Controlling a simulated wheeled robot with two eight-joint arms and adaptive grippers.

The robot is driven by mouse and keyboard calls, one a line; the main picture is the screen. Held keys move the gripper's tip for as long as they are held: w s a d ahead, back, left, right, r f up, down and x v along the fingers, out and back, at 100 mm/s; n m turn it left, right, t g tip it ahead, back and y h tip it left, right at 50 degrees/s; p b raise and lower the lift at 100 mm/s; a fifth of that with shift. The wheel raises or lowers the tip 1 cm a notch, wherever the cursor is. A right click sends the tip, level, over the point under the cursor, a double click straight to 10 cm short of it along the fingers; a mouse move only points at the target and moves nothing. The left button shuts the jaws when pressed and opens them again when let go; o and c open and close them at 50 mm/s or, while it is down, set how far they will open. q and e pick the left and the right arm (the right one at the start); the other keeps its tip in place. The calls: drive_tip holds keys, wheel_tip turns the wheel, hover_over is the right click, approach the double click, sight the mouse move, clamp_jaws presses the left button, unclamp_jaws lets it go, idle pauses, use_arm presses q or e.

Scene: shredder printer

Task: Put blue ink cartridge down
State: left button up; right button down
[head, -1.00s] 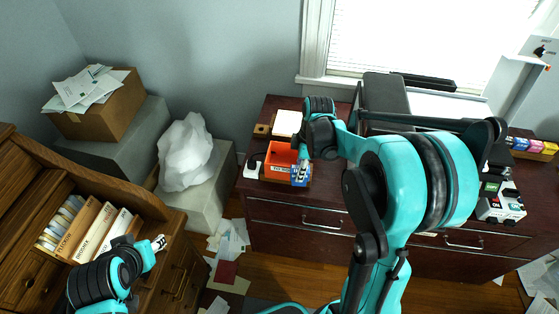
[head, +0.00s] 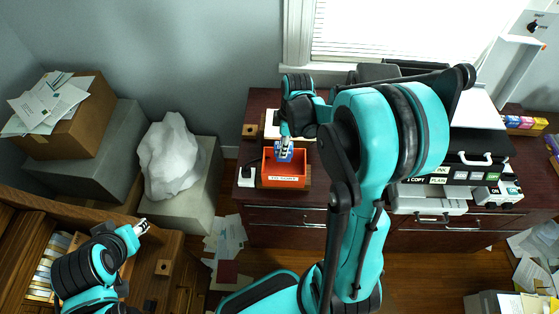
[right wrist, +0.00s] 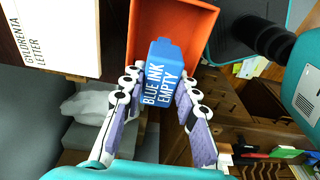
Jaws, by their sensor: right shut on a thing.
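My right gripper (head: 285,146) points down over an orange bin (head: 305,172) on the dark wooden dresser. It is shut on the blue ink cartridge (head: 284,156). In the right wrist view, the cartridge (right wrist: 164,66) reads "BLUE INK EMPTY" and sits between the two fingers. The orange bin (right wrist: 190,18) is behind it. The cartridge is at the bin's opening; I cannot tell whether it touches the bottom. My left gripper (head: 142,227) is at the lower left, near the wooden desk and away from the bin; its fingers are too small to read.
A white power adapter (head: 245,176) is left of the bin. A paper stack (head: 272,124) lies behind it. A black printer (head: 470,158) stands to the right, with coloured boxes (head: 520,123) beyond.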

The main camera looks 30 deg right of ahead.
sight(284, 161)
drive_tip(key=f, duration=0.3)
drive_tip(key=shift+s+f+b, duration=0.15)
drive_tip(key=shift+s+b, duration=0.2)
drive_tip(key=shift+b, duration=0.05)
drive_tip(key=shift+w+f, duration=0.1)
drive_tip(key=shift+f, duration=0.55)
use_arm(q)
drive_tip(key=shift+s+f+b, duration=0.15)
drive_tip(key=shift+f+b, duration=0.15)
drive_tip(key=shift+f, duration=0.25)
drive_tip(key=shift+s+f+b, duration=0.15)
drive_tip(key=shift+f+b, duration=0.1)
drive_tip(key=shift+f, duration=0.25)
use_arm(e)
drive_tip(key=shift+f, duration=1.55)
drive_tip(key=shift+f, duration=0.15)
drive_tip(key=c, duration=1.2)
unclamp_jaws()
use_arm(q)
drive_tip(key=shift+f, duration=0.2)
use_arm(e)
drive_tip(key=shift+o, duration=0.2)
